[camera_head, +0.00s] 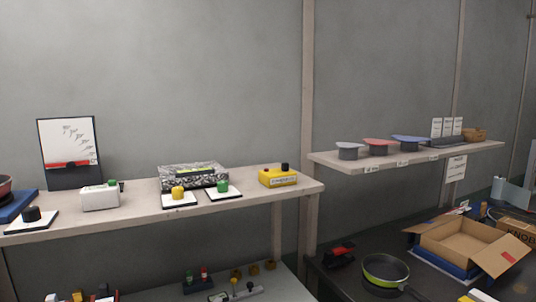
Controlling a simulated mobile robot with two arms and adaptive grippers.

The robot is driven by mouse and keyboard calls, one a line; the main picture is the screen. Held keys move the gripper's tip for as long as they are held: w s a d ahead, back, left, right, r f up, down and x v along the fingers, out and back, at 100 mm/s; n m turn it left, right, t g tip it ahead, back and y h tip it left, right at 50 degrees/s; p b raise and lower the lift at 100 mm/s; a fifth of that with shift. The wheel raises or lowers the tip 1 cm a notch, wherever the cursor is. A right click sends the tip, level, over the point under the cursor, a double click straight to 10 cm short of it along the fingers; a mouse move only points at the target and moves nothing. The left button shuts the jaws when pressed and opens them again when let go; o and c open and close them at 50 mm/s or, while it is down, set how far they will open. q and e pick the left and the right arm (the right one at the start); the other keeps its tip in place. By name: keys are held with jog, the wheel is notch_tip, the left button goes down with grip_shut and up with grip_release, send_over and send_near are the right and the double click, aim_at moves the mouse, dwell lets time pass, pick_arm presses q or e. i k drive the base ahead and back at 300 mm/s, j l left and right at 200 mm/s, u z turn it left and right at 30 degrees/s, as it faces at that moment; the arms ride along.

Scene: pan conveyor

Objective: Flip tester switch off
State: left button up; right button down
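No part is clearly labelled as the tester. A yellow box (278,179) with a black knob on top sits near the right end of the left shelf. A white box (100,198) with a small green part on top sits on the same shelf, farther left. Below, on a lower surface, a pale strip-like device (236,295) with small upright parts is partly cut off by the bottom edge. I cannot tell which of these carries the tester switch, or its position. Neither of my grippers is in view.
The left shelf (140,214) also holds yellow, green and black knobs on white plates and a speckled box (194,177). A pan (385,271) and an open cardboard box (468,244) are on the dark table. A post separates the shelves.

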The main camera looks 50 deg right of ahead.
aim_at(285, 165)
jog(key=k+l+u, duration=0.1)
jog(key=k+l, duration=0.2)
jog(key=l, duration=0.25)
jog(key=k+l, duration=0.3)
jog(key=l, duration=0.2)
jog(key=k+l+u, duration=0.15)
jog(key=k+l, duration=0.15)
jog(key=l, duration=0.25)
jog(key=k+l, duration=0.3)
jog(key=l, duration=0.15)
jog(key=l+u, duration=0.05)
